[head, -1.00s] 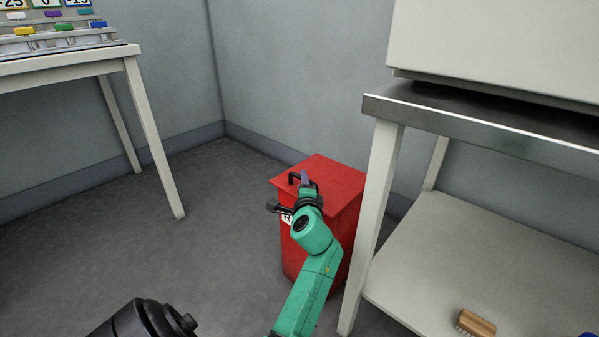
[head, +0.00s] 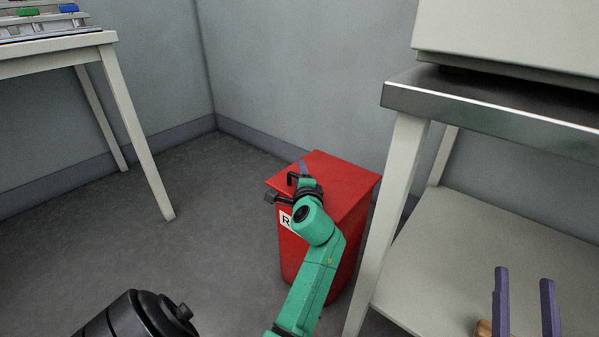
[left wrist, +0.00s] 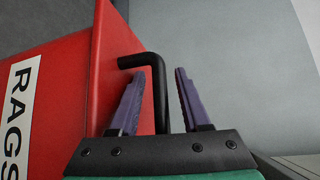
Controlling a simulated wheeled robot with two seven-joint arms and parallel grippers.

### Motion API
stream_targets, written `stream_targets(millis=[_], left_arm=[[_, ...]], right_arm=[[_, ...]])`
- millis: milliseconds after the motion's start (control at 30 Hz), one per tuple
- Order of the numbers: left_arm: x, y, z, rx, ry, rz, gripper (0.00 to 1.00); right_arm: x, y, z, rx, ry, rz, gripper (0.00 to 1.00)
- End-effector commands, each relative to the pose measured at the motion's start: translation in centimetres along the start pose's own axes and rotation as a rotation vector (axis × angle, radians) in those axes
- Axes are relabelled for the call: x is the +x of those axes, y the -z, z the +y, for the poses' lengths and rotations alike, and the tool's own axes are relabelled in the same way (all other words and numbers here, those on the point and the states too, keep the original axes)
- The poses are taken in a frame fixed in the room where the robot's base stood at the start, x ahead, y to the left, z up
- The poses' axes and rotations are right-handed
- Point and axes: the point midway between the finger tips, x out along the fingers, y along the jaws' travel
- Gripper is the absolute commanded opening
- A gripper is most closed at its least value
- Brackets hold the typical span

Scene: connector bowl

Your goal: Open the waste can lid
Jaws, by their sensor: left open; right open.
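The red waste can (head: 292,258) stands on the floor beside the right-hand table, its red lid (head: 345,182) lying flat and closed on top. A black bent handle (head: 291,179) is at the lid's left front edge. My left gripper (head: 303,168) is open at that handle. In the left wrist view, the black handle (left wrist: 159,95) shows between the two purple fingers of my left gripper (left wrist: 158,77), which are apart. Whether a finger touches it I cannot tell. My right gripper (head: 524,278) is open at the lower right, its purple fingers wide apart.
A steel-edged table (head: 480,117) with a pale lower shelf (head: 450,235) stands close to the can's right. A brush (head: 484,328) on that shelf is mostly out of view. Another table (head: 110,60) stands at the left. The floor (head: 200,240) left of the can is clear.

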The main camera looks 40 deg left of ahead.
Motion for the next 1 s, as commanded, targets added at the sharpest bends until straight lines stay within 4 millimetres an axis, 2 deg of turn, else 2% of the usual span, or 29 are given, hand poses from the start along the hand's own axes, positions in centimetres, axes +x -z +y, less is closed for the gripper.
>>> stream_targets(millis=[200, 233, 333, 367, 1000], left_arm=[[-0.02, 0.01, -0.02, 0.0, 0.0, 0.0, 0.47], [-0.02, 0.02, -0.02, 0.0, 0.0, 0.0, 0.43], [-0.02, 0.02, -0.02, 0.0, 0.0, 0.0, 0.05], [-0.02, 0.01, -0.01, 0.0, 0.0, 0.0, 0.0], [-0.01, 0.01, 0.02, 0.0, -0.001, 0.0, 0.0]], right_arm=[[0.07, 0.17, 0.0, -0.001, 0.0, 0.005, 0.76], [0.07, 0.16, 0.0, -0.001, 0.0, 0.004, 0.76], [0.06, 0.15, 0.0, -0.001, 0.0, 0.004, 0.76], [0.06, 0.14, 0.0, -0.001, 0.0, 0.004, 0.76], [0.03, 0.06, 0.0, -0.001, 0.0, 0.002, 0.76]])
